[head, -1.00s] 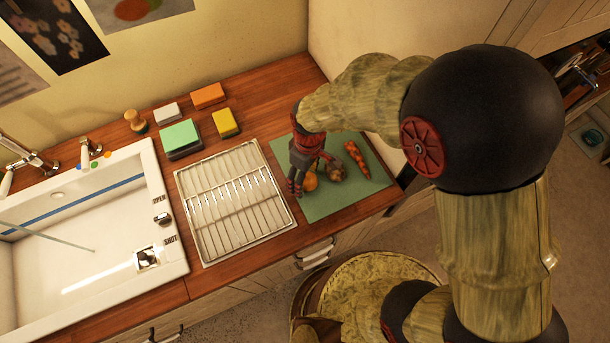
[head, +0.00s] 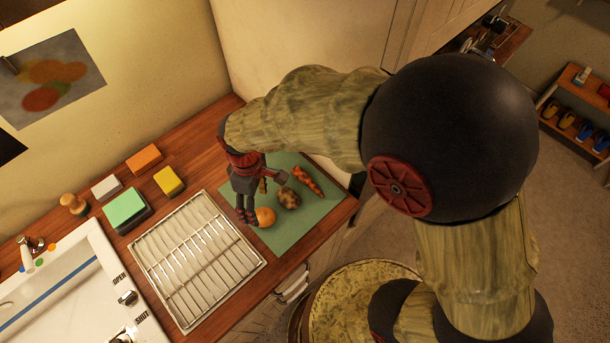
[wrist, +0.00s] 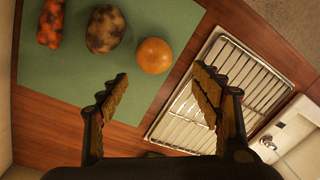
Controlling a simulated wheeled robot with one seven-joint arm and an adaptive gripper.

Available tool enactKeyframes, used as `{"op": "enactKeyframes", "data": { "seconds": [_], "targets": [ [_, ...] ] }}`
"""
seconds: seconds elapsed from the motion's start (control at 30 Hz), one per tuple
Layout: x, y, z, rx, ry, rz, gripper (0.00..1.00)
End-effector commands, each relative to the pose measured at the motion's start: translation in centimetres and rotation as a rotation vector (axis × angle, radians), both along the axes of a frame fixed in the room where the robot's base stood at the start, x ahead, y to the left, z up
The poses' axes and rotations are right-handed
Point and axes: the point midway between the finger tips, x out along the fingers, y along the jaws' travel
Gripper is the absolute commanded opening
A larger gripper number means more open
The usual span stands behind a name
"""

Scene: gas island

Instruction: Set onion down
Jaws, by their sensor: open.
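The onion (head: 265,217), round and orange-brown, rests on the green mat (head: 291,236) near the mat's edge facing the drying rack. It also shows in the wrist view (wrist: 154,56), near the mat's edge and apart from my fingers. My gripper (head: 246,216) is just beside the onion in the head view. In the wrist view my gripper (wrist: 160,90) has its two fingers spread wide, with nothing between them.
A brown mottled potato (head: 289,198) and a carrot (head: 307,181) lie on the mat beside the onion. A wire drying rack (head: 197,258) is left of the mat. Sponges (head: 125,208) and a brush (head: 73,203) stand behind it, and the sink (head: 65,290) is at lower left.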

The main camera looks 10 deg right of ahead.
Motion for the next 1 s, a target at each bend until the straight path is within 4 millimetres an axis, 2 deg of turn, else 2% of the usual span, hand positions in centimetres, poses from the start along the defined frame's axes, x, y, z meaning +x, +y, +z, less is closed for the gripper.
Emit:
{"op": "enactKeyframes", "data": {
  "seconds": [0.07,0.13,0.17,0.27,0.4,0.5,0.6,0.7,0.8,1.0],
  "targets": [
    [0.1,-0.1,0.1,0.001,-0.002,-0.004,0.65],
    [0.4,-0.6,1.1,0.007,-0.015,-0.031,0.65],
    [0.6,-1.1,1.9,0.011,-0.026,-0.052,0.65],
    [1.4,-3.9,5.9,0.034,-0.081,-0.172,0.65],
    [1.0,-10.2,13.2,0.080,-0.197,-0.433,0.65],
    [-0.7,-14.8,17.5,0.114,-0.282,-0.632,0.65],
    [-3.1,-18.6,20.5,0.144,-0.361,-0.807,0.65],
    [-5.3,-21.2,22.3,0.169,-0.423,-0.944,0.65],
    [-6.9,-22.7,23.1,0.185,-0.464,-1.033,0.65],
    [-7.8,-23.5,23.5,0.196,-0.487,-1.091,0.69]
  ]
}}
